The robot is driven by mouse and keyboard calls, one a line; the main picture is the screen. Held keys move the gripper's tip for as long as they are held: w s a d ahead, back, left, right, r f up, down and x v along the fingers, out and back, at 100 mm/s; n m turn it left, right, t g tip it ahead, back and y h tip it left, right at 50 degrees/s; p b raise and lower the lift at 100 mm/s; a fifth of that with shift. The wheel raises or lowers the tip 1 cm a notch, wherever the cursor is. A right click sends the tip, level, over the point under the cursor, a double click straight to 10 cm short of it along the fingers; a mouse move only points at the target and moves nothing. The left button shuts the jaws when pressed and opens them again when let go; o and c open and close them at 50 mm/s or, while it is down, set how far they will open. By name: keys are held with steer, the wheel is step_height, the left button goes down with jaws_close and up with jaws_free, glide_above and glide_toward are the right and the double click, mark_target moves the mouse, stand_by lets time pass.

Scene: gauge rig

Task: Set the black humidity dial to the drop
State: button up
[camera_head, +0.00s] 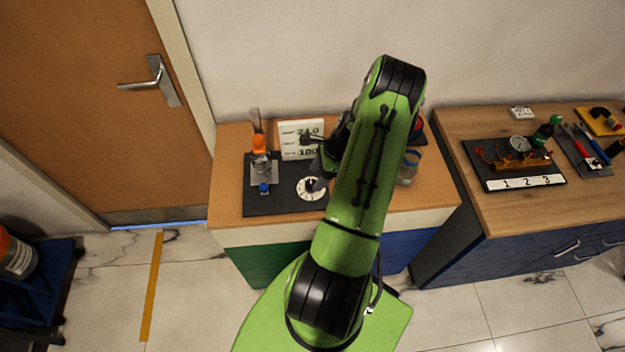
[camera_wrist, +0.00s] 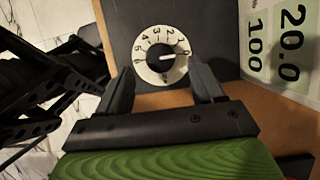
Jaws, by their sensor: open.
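The humidity dial is a white numbered disc (camera_head: 310,189) with a black knob, on the dark board. In the wrist view the black knob (camera_wrist: 159,56) is centred on the disc, and its pale pointer line points right. A small dark mark sits at the disc's lower edge; whether it is the drop I cannot tell. My gripper (camera_wrist: 164,83) is open, one finger to each side of the dial's lower part in the wrist view, and holds nothing. In the head view my arm partly hides the gripper.
A white card (camera_head: 301,139) with printed numbers stands behind the board (camera_head: 262,206). An orange-topped item (camera_head: 259,146) is at the board's left. A glass jar (camera_head: 408,167) stands right of my arm. A second bench (camera_head: 485,213) with a gauge rig is farther right.

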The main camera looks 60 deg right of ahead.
mark_target(312, 183)
steer(key=x, duration=0.4)
steer(key=c, duration=1.1)
steer(key=shift+o, duration=0.2)
